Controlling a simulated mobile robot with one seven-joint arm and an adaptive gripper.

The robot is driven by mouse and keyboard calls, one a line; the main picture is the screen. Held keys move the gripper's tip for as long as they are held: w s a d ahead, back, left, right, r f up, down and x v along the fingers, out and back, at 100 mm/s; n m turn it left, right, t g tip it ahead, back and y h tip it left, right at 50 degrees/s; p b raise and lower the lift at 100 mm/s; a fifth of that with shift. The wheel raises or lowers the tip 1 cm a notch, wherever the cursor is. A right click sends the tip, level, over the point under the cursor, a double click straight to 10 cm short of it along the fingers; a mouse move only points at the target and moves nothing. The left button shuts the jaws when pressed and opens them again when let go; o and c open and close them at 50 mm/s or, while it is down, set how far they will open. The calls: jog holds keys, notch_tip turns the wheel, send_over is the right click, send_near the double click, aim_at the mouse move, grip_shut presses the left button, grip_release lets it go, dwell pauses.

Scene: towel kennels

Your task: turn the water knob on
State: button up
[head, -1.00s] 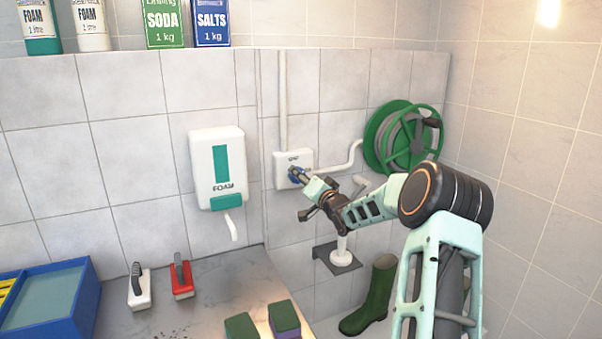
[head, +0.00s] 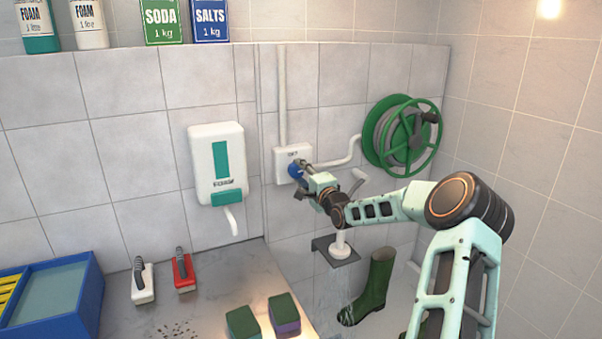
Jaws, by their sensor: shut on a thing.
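The blue water knob (head: 294,171) sits on a white wall box (head: 286,154) with pipes, in the middle of the head view. My gripper (head: 302,170) reaches it from the right and is shut on it. The fingers cover part of the knob, so its exact angle is hard to tell. Small lettering on the box above the knob is too small to read surely.
A green hose reel (head: 403,137) hangs right of the box. A white nozzle (head: 341,246) sits on a dark bracket below, with faint pale streaks near a green boot (head: 371,287). A foam dispenser (head: 216,165) hangs left. Brushes and sponges lie on the counter.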

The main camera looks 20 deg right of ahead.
jog(key=shift+m, duration=0.3)
jog(key=o, duration=1.2)
jog(key=shift+c, duration=0.2)
jog(key=shift+s, duration=0.15)
jog(key=s, duration=1.1)
jog(key=shift+s+d, duration=0.2)
jog(key=shift+s, duration=0.2)
